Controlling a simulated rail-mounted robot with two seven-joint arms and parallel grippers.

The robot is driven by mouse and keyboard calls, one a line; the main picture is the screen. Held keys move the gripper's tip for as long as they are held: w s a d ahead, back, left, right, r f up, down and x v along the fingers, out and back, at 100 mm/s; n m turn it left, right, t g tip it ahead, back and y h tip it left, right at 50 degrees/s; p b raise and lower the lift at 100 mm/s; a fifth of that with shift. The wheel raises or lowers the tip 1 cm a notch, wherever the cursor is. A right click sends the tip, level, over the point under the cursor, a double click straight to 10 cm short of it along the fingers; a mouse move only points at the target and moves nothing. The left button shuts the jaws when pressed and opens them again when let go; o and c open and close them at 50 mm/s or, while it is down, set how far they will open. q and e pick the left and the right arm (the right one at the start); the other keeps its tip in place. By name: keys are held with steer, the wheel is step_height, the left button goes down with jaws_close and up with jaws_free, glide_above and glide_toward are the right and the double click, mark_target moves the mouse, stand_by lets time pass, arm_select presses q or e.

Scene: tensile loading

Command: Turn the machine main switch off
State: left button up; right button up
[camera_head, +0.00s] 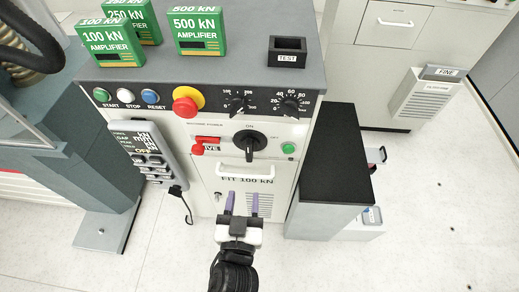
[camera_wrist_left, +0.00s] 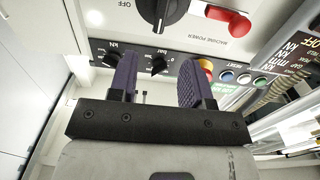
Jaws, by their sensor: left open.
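In the left wrist view the knob (camera_wrist_left: 160,10) shows at the top edge, partly cut off. My left gripper (camera_head: 243,203), with purple fingers, is below the switch in front of the cabinet. My right gripper is not in view.
A red key-like lever (camera_head: 200,147) is left of the switch and a green button (camera_head: 289,148) right. Above are a red emergency stop (camera_head: 185,104) and two black dials (camera_head: 238,104). A drawer handle (camera_head: 247,172) lies between gripper and switch. A handheld controller (camera_head: 145,152) hangs left.

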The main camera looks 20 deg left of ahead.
mark_target(248, 154)
arm_select(q)
steer(key=b+x, duration=0.2)
steer(key=x, duration=0.9)
steer(key=shift+w+a, duration=0.2)
steer(key=shift+w, duration=0.05)
steer(key=shift+w+a, duration=0.1)
steer(key=shift+w, duration=0.5)
steer(key=shift+c, duration=0.3)
jaws_close()
